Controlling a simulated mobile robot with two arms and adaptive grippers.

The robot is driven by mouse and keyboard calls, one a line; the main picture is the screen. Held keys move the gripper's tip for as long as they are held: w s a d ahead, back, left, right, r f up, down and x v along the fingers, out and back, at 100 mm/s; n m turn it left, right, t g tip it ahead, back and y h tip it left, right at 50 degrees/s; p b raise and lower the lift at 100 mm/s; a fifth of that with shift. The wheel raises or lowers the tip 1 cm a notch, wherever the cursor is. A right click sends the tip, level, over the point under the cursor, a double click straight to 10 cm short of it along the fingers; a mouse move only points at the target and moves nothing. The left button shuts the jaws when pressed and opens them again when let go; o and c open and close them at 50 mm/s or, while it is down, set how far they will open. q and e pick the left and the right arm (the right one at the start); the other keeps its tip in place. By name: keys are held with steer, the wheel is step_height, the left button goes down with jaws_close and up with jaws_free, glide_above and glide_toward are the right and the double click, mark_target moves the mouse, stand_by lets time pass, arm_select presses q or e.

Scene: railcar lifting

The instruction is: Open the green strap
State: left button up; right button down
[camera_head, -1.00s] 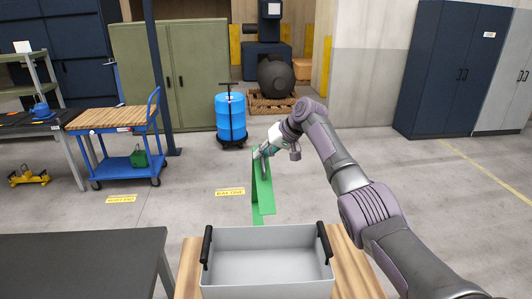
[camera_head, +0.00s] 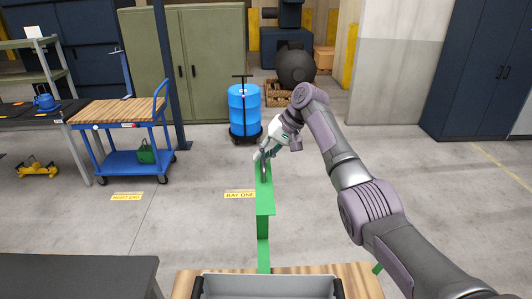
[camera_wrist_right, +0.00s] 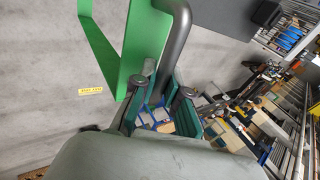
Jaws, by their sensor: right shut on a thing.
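My right gripper (camera_head: 263,157) is at the strap's upper end. In the right wrist view my right gripper (camera_wrist_right: 165,92) is shut on the strap's grey bar, which partly hides the fingertips. My left gripper is out of view.
A grey tray (camera_head: 266,275) on a wooden top is at the bottom. A dark table (camera_head: 75,275) is at lower left. A blue trolley (camera_head: 130,163), a blue drum (camera_head: 244,110) and cabinets stand behind. The grey floor around the strap is clear.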

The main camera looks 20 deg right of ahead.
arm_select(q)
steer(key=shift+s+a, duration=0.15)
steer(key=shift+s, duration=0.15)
arm_select(e)
steer(key=shift+s+a+f, duration=0.1)
steer(key=shift+s+f, duration=0.1)
steer(key=shift+s, duration=0.1)
steer(key=c, duration=1.2)
jaws_free()
steer(key=shift+w, duration=0.15)
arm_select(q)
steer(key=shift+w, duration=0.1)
arm_select(e)
steer(key=shift+w, duration=0.1)
steer(key=shift+r, duration=0.1)
steer(key=shift+r, duration=0.1)
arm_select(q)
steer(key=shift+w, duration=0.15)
arm_select(e)
steer(key=v, duration=1.1)
steer(key=shift+d+r, duration=0.25)
